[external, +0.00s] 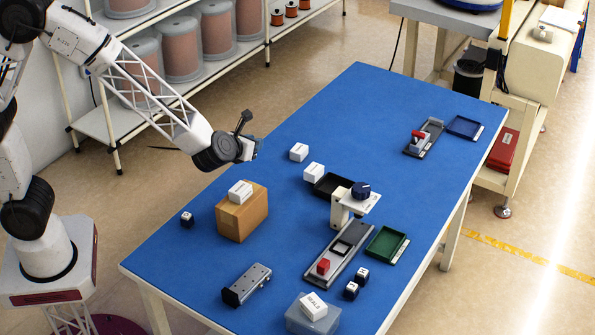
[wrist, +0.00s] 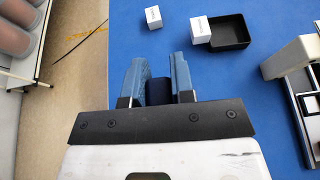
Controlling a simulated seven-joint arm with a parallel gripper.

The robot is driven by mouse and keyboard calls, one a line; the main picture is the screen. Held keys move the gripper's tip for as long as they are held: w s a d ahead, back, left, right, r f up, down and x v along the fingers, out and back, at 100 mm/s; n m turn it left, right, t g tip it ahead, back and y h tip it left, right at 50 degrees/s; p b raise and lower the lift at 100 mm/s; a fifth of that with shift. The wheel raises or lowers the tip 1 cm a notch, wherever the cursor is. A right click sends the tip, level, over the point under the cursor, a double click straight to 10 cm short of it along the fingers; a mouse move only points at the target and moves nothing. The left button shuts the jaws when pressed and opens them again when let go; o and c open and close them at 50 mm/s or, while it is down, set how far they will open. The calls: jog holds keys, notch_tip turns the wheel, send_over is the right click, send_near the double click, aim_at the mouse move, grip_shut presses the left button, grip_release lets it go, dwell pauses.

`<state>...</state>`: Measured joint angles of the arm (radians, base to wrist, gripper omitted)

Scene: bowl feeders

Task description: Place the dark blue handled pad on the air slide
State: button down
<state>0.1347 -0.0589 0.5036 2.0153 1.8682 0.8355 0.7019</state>
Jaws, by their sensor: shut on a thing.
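My gripper (external: 252,149) hangs above the left edge of the blue table, near its far-left side. In the wrist view its two blue fingers (wrist: 158,72) are shut on a dark blue piece (wrist: 158,92), which looks like the handled pad; only part of it shows between them. I cannot tell for certain which thing is the air slide. A long grey track (external: 321,277) with a red block and a square frame lies at the front middle.
A cardboard box (external: 242,216) with a white carton on top stands below my gripper. White cartons (external: 299,152) and a black tray (external: 327,185) lie to its right. A white stand with a dark blue knob (external: 361,189) rises mid-table. A green tray (external: 386,243) is beside the track.

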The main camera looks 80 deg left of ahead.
jog(key=s+d+m+t+h, duration=0.1)
jog(key=s+d+m+h, duration=0.1)
jog(key=s+d, duration=1)
jog(key=s+d+m+t+h, duration=0.1)
jog(key=s+d+m+h, duration=0.1)
jog(key=s+d, duration=1)
notch_tip(320, 180, down, 12)
jog(key=w+d, duration=0.2)
jog(key=shift+w+r+t, duration=0.15)
jog(key=shift+w+t, duration=0.15)
jog(key=shift+w, duration=0.05)
send_over(252, 278)
jog(key=shift+d+f, duration=0.1)
jog(key=shift+f, duration=0.65)
jog(key=shift+f, duration=0.1)
jog(key=shift+f, duration=1.65)
